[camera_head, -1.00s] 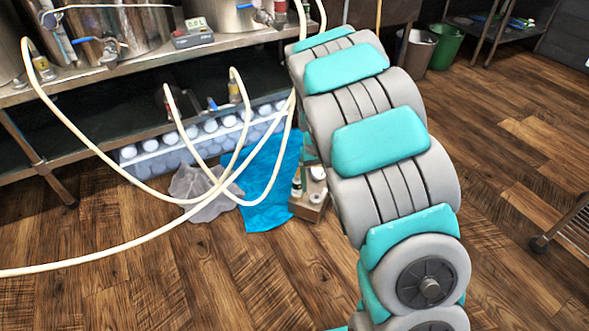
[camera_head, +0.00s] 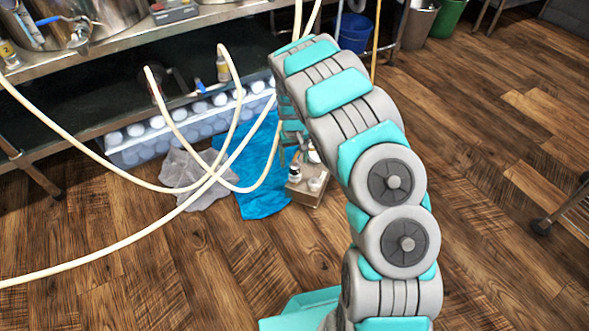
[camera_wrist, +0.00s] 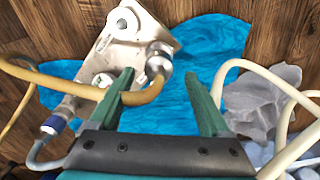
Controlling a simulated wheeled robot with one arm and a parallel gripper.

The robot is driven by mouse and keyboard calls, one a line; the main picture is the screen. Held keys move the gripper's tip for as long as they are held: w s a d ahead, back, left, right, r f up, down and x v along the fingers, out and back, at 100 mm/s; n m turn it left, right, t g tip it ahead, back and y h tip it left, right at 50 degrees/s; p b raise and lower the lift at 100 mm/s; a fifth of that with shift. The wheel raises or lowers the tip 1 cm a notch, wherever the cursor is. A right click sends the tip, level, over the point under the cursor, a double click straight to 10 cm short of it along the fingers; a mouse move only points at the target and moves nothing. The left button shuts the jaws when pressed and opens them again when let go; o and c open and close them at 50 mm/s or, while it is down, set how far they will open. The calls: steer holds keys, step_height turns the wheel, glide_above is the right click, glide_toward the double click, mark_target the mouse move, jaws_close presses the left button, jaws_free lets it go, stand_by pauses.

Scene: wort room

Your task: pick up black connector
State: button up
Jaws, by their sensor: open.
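My gripper (camera_wrist: 160,82) is open in the wrist view, its two green fingers apart above the blue cloth. The box holds a dark-banded bottle-like piece (camera_head: 295,173) and pale round pieces. In the wrist view, the box top (camera_wrist: 112,46) lies up and left of the fingers, with a metallic round fitting (camera_wrist: 158,57) at its edge. I cannot clearly make out which piece is the black connector.
A blue cloth (camera_head: 256,180) and a grey cloth (camera_head: 192,180) lie on the wooden floor. Cream hoses (camera_head: 95,262) loop before the metal shelf (camera_head: 150,30) and a crate of white-capped bottles (camera_head: 140,150). A blue bucket (camera_head: 354,32) stands behind.

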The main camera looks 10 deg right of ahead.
mark_target(295, 167)
step_height(295, 167, down, 4)
steer(key=shift+s+d+f, duration=0.1)
steer(key=shift+s, duration=0.05)
jaws_close()
stand_by(0.7)
